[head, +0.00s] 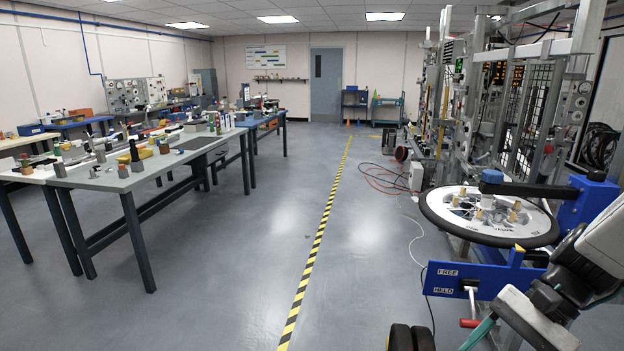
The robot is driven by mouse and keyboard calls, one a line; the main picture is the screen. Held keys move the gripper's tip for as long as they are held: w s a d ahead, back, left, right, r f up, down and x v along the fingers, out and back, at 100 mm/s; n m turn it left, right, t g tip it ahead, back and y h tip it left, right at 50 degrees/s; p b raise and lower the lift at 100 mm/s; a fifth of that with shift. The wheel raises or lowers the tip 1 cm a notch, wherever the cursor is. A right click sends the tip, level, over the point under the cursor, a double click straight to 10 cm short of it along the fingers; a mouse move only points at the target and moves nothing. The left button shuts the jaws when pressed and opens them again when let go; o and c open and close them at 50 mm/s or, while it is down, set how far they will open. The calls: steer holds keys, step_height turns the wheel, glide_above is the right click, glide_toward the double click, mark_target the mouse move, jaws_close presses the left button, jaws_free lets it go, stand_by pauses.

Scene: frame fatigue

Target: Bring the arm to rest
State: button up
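My arm shows in the head view at the lower right corner, with white links and dark joints. It is bent and reaches in from the right edge.
A tall metal frame (470,110) with wire mesh stands behind the wheel. Orange hose (385,180) and cables lie on the floor beside it. Workbenches with many small parts (110,180) line the left. The floor along the yellow-black stripe (318,245) is clear, up to a grey door (326,85).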

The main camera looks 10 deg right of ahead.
steer(key=s+a+r+n+t+h, duration=0.1)
steer(key=a+r+n+h, duration=0.1)
steer(key=r+n+h, duration=0.2)
steer(key=s+a+r+n+t+h, duration=0.1)
steer(key=s+a+r+n+h, duration=0.1)
steer(key=r+n, duration=0.4)
steer(key=shift+s+a+n+h, duration=0.3)
steer(key=shift+a+h, duration=0.45)
steer(key=shift+h, duration=0.35)
steer(key=shift+r, duration=0.1)
